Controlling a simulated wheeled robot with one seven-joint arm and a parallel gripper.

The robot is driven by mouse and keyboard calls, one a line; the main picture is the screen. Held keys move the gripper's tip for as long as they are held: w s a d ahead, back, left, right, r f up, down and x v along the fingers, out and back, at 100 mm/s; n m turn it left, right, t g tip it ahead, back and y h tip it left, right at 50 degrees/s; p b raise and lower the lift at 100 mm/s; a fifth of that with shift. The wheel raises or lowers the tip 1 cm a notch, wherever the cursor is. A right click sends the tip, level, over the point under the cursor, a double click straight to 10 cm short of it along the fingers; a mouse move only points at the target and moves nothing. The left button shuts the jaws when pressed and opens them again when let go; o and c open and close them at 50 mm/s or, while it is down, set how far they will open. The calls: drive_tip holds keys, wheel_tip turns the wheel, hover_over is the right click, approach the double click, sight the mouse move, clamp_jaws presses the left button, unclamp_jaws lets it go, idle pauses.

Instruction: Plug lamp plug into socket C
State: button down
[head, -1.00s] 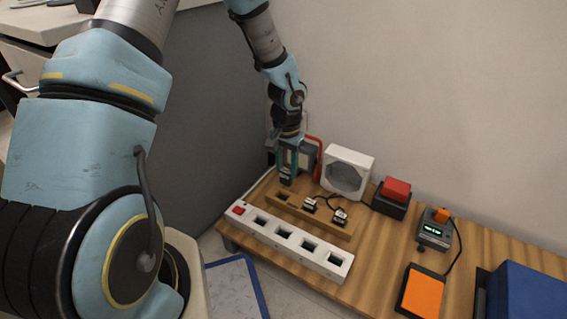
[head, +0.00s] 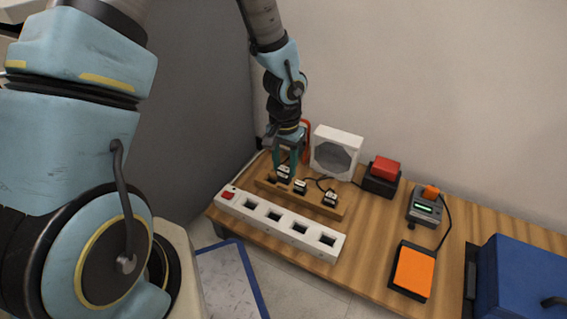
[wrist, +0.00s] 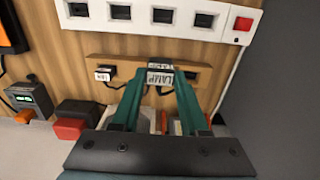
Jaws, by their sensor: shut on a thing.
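My gripper (head: 285,168) has green fingers and is shut on the lamp plug (head: 284,175), a dark plug with a white label. In the wrist view the label on the lamp plug (wrist: 160,78) reads LAMP, between the fingertips (wrist: 160,84). The plug is at the wooden plug holder (head: 264,184), near its left end; I cannot tell its exact height. The white power strip (head: 336,250) lies in front of the holder. Its several square sockets look empty, and no socket letters are legible. In the wrist view the strip (wrist: 140,25) runs along the top.
Two other labelled plugs, a middle one (head: 300,187) and a right one (head: 331,198), stand in the holder. Behind are a white fan-like box (head: 336,152) and a red button box (head: 382,176). An orange pad (head: 413,270) and blue box (head: 520,280) are at right.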

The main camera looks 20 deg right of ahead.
drive_tip(key=s+b, duration=0.3)
drive_tip(key=s, duration=0.7)
idle(0.4)
drive_tip(key=shift+s, duration=0.1)
drive_tip(key=shift+f, duration=0.15)
wheel_tip(320, 180, down, 6)
drive_tip(key=b, duration=0.4)
drive_tip(key=shift+r+b, duration=0.2)
drive_tip(key=shift+b, duration=0.2)
idle(0.3)
drive_tip(key=shift+p, duration=0.4)
idle(1.6)
drive_tip(key=shift+f+b, duration=1.2)
drive_tip(key=shift+f, duration=0.55)
idle(0.6)
